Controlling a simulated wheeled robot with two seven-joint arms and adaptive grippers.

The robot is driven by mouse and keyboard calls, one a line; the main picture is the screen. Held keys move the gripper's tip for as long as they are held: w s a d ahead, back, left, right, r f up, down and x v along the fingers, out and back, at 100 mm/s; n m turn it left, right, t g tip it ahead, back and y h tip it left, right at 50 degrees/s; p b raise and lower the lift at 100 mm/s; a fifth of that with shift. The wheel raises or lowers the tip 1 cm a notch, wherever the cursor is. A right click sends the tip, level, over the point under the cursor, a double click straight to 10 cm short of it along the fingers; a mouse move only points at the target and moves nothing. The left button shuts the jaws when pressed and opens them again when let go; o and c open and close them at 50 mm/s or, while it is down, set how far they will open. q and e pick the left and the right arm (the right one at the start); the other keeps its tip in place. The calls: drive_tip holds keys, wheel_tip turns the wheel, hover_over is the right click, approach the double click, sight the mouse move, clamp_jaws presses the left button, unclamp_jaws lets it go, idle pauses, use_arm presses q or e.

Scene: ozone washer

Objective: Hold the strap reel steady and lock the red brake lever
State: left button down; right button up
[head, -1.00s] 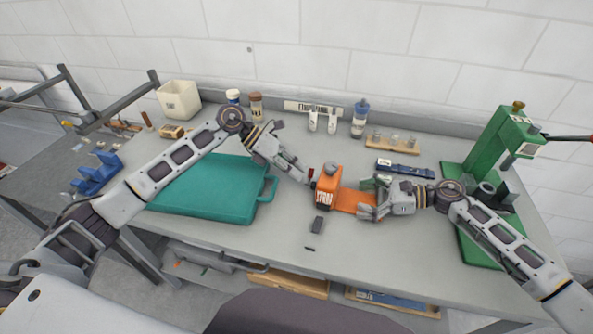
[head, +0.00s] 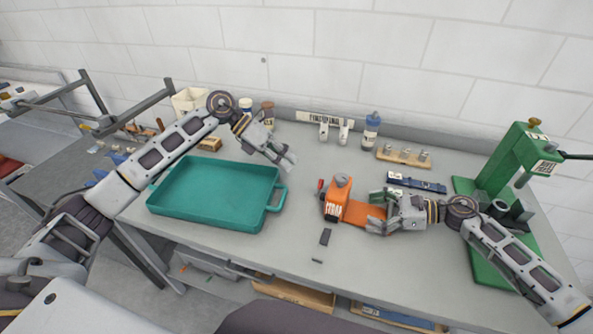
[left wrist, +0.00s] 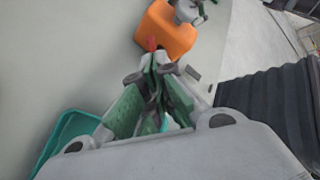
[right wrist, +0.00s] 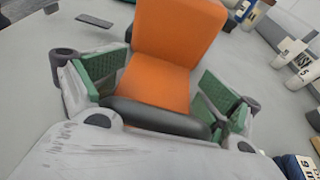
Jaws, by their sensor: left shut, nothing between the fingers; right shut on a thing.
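The lever also shows in the left wrist view (left wrist: 151,43). My left gripper (head: 289,162) is shut and empty, up and left of the lever and apart from it. My right gripper (head: 377,212) is shut on the reel's flat orange part, right of the body. In the right wrist view that orange part (right wrist: 155,80) lies between the fingers, with a black bar across it.
A teal tray (head: 278,200) lies left of the reel. A blue tool (head: 418,184) and a wooden rack (head: 404,157) are behind my right gripper. A green press (head: 510,155) stands at the right. Bottles stand along the wall.

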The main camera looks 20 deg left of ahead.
use_arm(q)
drive_tip(key=shift+v, duration=1.1)
use_arm(e)
drive_tip(key=shift+s+f, duration=0.2)
drive_tip(key=shift+f, duration=0.1)
use_arm(q)
drive_tip(key=shift+w, duration=0.1)
use_arm(e)
drive_tip(key=o, duration=0.6)
drive_tip(key=shift+w, duration=0.1)
use_arm(q)
drive_tip(key=shift+w+f, duration=0.1)
use_arm(e)
drive_tip(key=shift+w+a+r, duration=0.1)
drive_tip(key=shift+r, duration=0.15)
drive_tip(key=shift+v, duration=6)
use_arm(q)
wheel_tip(320, 180, up, 9)
drive_tip(key=p, duration=0.9)
drive_tip(key=shift+r, duration=0.2)
use_arm(e)
wheel_tip(320, 180, up, 9)
drive_tip(key=shift+r, duration=0.1)
